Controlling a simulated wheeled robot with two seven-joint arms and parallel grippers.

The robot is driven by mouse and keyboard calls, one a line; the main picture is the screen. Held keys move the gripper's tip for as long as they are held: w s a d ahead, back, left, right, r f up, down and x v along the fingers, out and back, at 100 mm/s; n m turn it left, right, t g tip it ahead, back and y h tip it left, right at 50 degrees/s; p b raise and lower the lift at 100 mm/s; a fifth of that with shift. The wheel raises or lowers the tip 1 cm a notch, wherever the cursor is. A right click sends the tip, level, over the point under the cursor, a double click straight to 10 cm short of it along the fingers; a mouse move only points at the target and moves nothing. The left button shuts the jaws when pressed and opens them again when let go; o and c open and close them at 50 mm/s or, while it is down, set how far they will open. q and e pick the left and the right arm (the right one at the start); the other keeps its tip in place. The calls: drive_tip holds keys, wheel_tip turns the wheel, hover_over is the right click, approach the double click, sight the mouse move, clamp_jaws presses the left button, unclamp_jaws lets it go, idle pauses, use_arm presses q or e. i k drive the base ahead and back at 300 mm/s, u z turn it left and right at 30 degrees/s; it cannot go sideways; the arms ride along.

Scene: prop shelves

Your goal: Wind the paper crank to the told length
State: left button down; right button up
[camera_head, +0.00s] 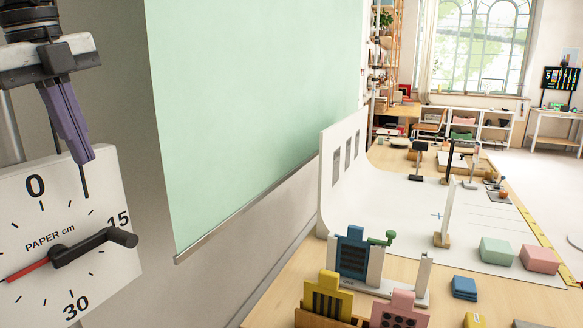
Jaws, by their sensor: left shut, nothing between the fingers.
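The paper dial (20,240) is a white plate marked PAPER cm, with 0 at top, 15 at right and 30 at bottom. Its black crank (90,245) has a knob pointing right, and its red pointer (28,270) points left and slightly down, to the picture edge. The pale green paper sheet (255,100) hangs right of the dial, with a bar (240,218) along its lower edge. My left gripper (84,158), with purple fingers, is shut and empty in front of the dial's upper part, above the crank. My right gripper is out of view.
A wooden table at right holds a curved white backdrop (345,165), a blue stencil piece (354,252), yellow (327,295) and pink (398,312) pieces, and green (497,251) and pink blocks (540,259). Small stands are farther back. Open floor lies at far right.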

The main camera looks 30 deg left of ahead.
sight(60, 255)
drive_tip(key=k, duration=1.5)
